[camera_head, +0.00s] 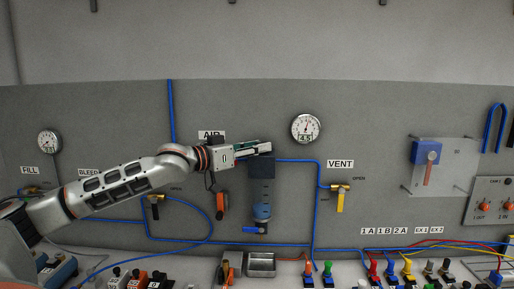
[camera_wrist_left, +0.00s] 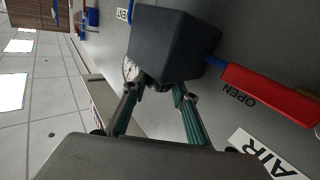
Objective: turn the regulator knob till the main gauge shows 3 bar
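The regulator is a dark block (camera_head: 261,169) on the grey panel with a blue bowl below it. My left gripper (camera_head: 264,147) lies across its top, reaching in from the left. In the left wrist view the dark block (camera_wrist_left: 172,44) fills the upper middle. The two green-padded fingers (camera_wrist_left: 156,90) stand apart, their tips beside a dark round part at the block's end, probably the knob, mostly hidden. I cannot tell whether they touch it. The main gauge (camera_head: 306,128) is a white dial right of the gripper; its small readout looks like 4.5. My right gripper is out of view.
An orange-handled valve (camera_head: 222,202) hangs just below my left wrist. A yellow vent valve (camera_head: 340,196) is to the right, with blue tubing between. A smaller gauge (camera_head: 48,142) is at far left. Several coloured connectors line the bottom edge. The panel above the regulator is clear.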

